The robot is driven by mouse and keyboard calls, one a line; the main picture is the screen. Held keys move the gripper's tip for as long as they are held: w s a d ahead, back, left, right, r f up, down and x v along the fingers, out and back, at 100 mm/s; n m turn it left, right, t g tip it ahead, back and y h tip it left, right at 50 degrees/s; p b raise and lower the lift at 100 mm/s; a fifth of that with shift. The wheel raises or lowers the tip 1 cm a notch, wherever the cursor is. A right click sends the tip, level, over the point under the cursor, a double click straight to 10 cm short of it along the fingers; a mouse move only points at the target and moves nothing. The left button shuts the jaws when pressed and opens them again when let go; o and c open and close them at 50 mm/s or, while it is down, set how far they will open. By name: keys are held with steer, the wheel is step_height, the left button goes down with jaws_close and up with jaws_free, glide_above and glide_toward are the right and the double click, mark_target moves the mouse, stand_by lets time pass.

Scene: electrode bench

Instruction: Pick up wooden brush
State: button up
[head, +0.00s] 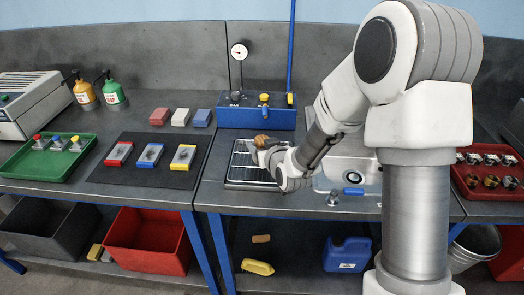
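A small brown, rounded thing (262,140), which looks like the wooden brush, shows at the end of my gripper (260,152), above a dark ribbed tray or grating (240,168) on the bench left of the sink. My gripper reaches left from the arm and seems to touch or overlap the brown thing. The fingers are small and partly hidden by the wrist, so I cannot tell whether they are closed on it. A small brown block (261,238) also lies on the lower shelf.
A blue box with a gauge (255,115) stands behind the tray. The sink (350,172) with a blue item (353,191) is to the right. A black mat (150,182) with several coloured blocks lies left. My arm hides much of the right side.

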steer(key=c, duration=0.9)
jaws_close()
steer(key=shift+r, duration=0.2)
